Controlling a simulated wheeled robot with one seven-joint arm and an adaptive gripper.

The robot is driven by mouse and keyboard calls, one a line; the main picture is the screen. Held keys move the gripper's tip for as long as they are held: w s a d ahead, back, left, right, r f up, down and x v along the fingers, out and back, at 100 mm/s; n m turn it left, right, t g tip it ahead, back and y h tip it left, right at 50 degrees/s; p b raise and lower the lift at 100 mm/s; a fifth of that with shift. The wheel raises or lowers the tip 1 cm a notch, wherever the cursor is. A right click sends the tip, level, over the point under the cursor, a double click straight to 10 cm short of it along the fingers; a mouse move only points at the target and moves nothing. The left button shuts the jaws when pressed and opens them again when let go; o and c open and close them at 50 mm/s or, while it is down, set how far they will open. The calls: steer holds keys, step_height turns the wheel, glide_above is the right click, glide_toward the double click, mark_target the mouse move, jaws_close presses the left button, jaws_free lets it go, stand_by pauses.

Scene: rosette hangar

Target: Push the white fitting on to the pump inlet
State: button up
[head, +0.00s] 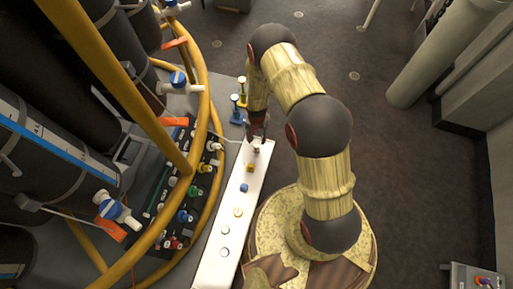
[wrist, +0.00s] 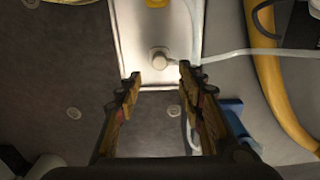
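My gripper (wrist: 159,76) is open and empty, with its two fingers spread on either side of the end of a white strip. In the head view my gripper (head: 257,130) points down at the far end of that strip. A pale round white fitting (wrist: 158,58) with a thin white hose running off to the right sits on the strip, just beyond the fingertips and apart from them. In the head view this fitting (head: 256,147) is small and partly covered by the gripper. I cannot tell which part is the pump inlet.
The white strip (head: 213,270) carries several coloured fittings in a row. Left of it a dark panel (head: 160,205) holds coloured ports. Yellow rails (head: 205,100) curve around dark cylinders. Blue and yellow pieces (head: 238,113) stand near the gripper.

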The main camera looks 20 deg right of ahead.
mark_target(257, 145)
steer(key=shift+f, duration=0.1)
step_height(257, 145, down, 9)
steer(key=b, duration=0.6)
steer(key=shift+c, duration=0.6)
stand_by(0.7)
jaws_close()
stand_by(0.4)
steer(key=shift+r, duration=0.3)
steer(key=shift+r+p, duration=1.8)
steer(key=shift+r, duration=1.05)
